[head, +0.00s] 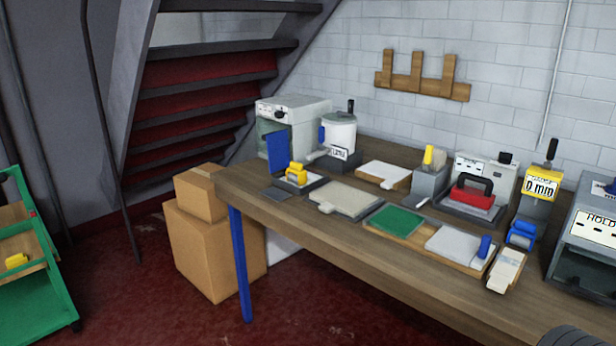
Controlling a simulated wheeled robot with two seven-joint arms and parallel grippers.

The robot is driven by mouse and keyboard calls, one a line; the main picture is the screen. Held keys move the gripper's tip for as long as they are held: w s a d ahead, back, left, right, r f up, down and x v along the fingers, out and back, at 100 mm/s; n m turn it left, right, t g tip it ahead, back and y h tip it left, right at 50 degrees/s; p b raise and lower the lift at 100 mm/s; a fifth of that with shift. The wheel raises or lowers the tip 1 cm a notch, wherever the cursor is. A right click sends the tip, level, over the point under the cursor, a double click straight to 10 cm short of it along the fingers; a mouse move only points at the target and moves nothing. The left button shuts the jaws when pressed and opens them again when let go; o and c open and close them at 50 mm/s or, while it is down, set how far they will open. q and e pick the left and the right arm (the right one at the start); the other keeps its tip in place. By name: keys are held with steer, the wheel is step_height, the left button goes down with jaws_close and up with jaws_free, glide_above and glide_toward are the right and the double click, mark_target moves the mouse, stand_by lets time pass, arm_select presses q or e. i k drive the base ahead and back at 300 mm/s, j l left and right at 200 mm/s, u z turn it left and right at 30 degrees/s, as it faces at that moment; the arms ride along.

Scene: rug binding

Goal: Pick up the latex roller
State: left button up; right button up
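I cannot tell for certain which item is the latex roller. A yellow-handled tool (433,158) stands in a grey holder (431,185) near the middle of the workbench (330,232). A small blue cylinder (485,246) stands at the right end of a pale grey pad (455,244). A blue part (522,234) sits at the foot of a yellow gauge (538,185) reading "0 mm". A yellow piece (297,173) sits on a dark plate at the bench's left.
A white machine (290,125) and a white pot (339,132) stand at the back left. Cardboard boxes (205,245) stand beside the bench's left leg. A green cart (40,290) is far left.

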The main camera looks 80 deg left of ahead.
mark_target(295, 175)
steer(key=u, duration=2.9)
steer(key=j+z, duration=0.15)
steer(key=z, duration=0.3)
steer(key=i+j+z, duration=0.3)
steer(key=j+z, duration=0.35)
steer(key=i+j+z, duration=0.1)
steer(key=j+z, duration=0.2)
steer(key=i+j, duration=0.1)
steer(key=j, duration=0.45)
steer(key=j+z, duration=0.1)
steer(key=j, duration=0.45)
steer(key=i+j, duration=0.15)
steer(key=j, duration=0.45)
